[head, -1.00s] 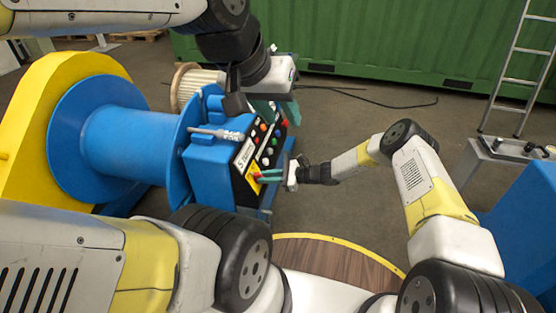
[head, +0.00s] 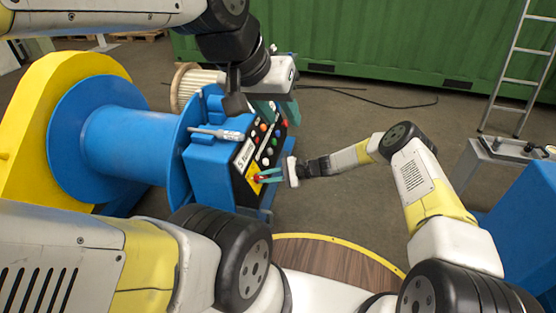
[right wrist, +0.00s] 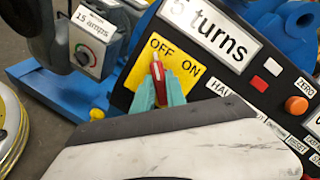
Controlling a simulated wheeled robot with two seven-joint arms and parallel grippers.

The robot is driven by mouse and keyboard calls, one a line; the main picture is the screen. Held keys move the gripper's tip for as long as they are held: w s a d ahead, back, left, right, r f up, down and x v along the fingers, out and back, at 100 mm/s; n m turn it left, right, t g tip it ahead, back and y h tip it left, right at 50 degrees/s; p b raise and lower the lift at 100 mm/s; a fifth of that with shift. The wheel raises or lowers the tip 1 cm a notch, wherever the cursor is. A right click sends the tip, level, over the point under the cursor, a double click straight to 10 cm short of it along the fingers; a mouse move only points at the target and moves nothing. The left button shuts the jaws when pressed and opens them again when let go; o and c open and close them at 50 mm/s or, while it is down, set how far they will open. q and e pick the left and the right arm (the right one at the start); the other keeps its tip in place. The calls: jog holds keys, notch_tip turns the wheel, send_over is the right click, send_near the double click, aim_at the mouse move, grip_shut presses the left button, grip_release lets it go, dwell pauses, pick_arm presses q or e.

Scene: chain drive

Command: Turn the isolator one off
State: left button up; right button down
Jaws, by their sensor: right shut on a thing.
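The isolator is a red handle (right wrist: 157,76) on a yellow plate (right wrist: 188,65) lettered OFF and ON. In the right wrist view the handle's tip points up at the word OFF. The plate also shows on the near end of the black control panel in the head view (head: 252,184). My right gripper (head: 266,176) is shut on the red handle, with one teal finger on each side of it. Its fingers also show in the right wrist view (right wrist: 159,94). My left gripper (head: 277,111) is above the far end of the panel, its teal fingers apart and empty.
The blue cabinet (head: 210,172) carries the panel, with an orange button (right wrist: 296,105) and a "5 turns" label (right wrist: 212,33). A box with a dial marked 15 amps (right wrist: 95,45) stands beyond. A blue drum (head: 125,140) is at left.

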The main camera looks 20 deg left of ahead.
dwell(0.3)
jog(key=c, duration=1.4)
grip_release()
jog(key=shift+o, duration=0.2)
jog(key=v, duration=0.8)
jog(key=shift+a, duration=0.1)
